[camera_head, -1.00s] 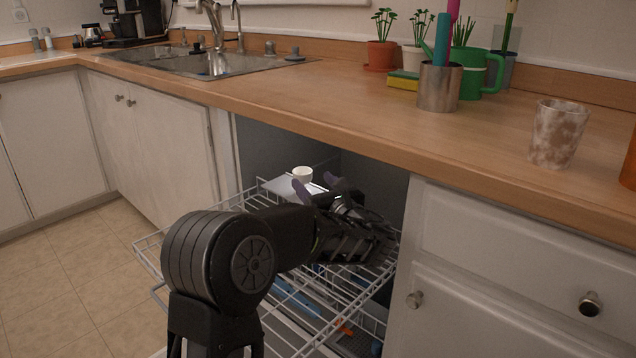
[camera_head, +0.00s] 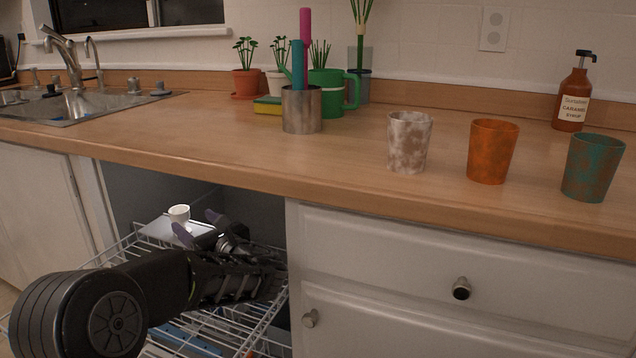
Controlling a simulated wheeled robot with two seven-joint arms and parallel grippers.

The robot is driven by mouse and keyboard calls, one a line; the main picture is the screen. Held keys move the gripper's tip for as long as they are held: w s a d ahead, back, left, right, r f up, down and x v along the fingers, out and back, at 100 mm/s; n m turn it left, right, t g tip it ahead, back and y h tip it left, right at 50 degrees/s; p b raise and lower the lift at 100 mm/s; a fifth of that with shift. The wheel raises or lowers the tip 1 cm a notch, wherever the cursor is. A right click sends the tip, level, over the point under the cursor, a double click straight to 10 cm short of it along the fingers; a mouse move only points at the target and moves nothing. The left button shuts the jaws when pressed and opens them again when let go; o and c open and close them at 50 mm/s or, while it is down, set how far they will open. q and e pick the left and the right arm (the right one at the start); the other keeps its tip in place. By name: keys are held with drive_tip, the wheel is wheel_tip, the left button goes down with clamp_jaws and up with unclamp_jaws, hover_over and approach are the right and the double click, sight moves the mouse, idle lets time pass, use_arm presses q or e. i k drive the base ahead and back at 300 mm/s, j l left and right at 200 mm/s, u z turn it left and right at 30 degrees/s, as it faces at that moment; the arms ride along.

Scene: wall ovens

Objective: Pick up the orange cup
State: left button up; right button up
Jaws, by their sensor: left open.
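The orange cup (camera_head: 492,152) stands upright on the wooden counter, between a white-brown mottled cup (camera_head: 408,142) on its left and a teal-brown cup (camera_head: 592,167) on its right. It is apart from both. My left gripper (camera_head: 196,226) is open, low over the pulled-out dishwasher rack, with its purple fingertips near a small white cup (camera_head: 179,214). Whether a fingertip touches that cup I cannot tell. The left gripper is well below and left of the orange cup. My right gripper is not in view.
A metal holder (camera_head: 302,110), a green watering can (camera_head: 333,92) and potted plants stand behind. A syrup bottle (camera_head: 572,98) stands at the back right. The wire rack (camera_head: 262,325) sticks out below. The counter's front is clear.

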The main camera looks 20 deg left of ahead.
sight(492, 145)
drive_tip(key=k+l, duration=0.1)
drive_tip(key=l, duration=0.25)
drive_tip(key=k+l, duration=0.15)
drive_tip(key=l, duration=0.15)
drive_tip(key=k+l, duration=0.1)
drive_tip(key=l, duration=0.25)
drive_tip(key=k+l, duration=0.1)
drive_tip(key=l, duration=0.25)
